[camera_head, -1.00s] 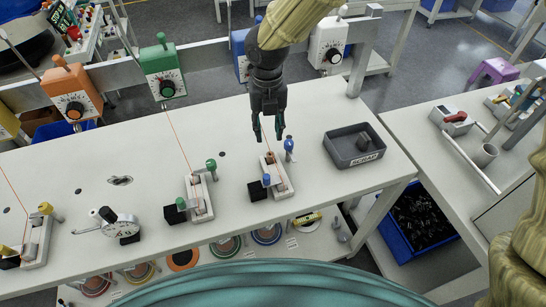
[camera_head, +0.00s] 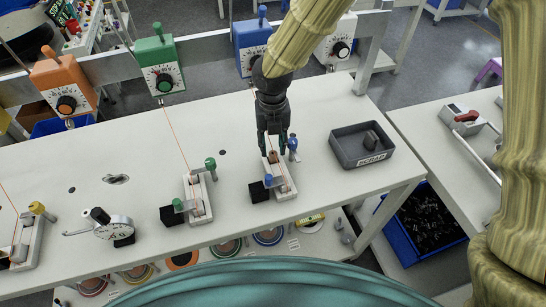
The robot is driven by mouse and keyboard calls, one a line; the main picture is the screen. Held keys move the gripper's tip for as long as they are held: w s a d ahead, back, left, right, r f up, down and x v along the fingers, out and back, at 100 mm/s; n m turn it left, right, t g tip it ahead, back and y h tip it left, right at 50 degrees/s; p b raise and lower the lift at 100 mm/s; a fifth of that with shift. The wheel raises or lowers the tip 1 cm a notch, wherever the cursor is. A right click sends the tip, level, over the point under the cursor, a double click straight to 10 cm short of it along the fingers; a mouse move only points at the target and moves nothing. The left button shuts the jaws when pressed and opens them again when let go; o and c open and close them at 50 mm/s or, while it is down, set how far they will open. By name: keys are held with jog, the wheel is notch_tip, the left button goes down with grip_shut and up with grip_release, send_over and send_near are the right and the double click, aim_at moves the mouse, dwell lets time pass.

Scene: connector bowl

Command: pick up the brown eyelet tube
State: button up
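The brown eyelet tube (camera_head: 273,155) is a small brown piece at the back end of a white fixture (camera_head: 281,185) on the long white table. My gripper (camera_head: 274,152) is directly above that end of the fixture, pointing down. Its two dark fingers are apart, one on each side of the brown tube. I cannot tell whether either finger touches it. The lower part of the tube is hard to make out.
A blue-topped lever (camera_head: 293,145) stands close to the right of my gripper. A black block (camera_head: 258,192) sits left of the fixture. A grey tray (camera_head: 338,152) lies to the right, and a similar fixture with a green lever (camera_head: 210,163) to the left.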

aim_at(273, 153)
jog(key=f, duration=0.1)
jog(key=f+p, duration=0.1)
jog(key=f, duration=0.1)
jog(key=shift+w+d+f+p, duration=0.1)
jog(key=shift+w+f+p, duration=0.15)
jog(key=shift+p, duration=0.15)
jog(key=shift+f, duration=0.8)
grip_shut()
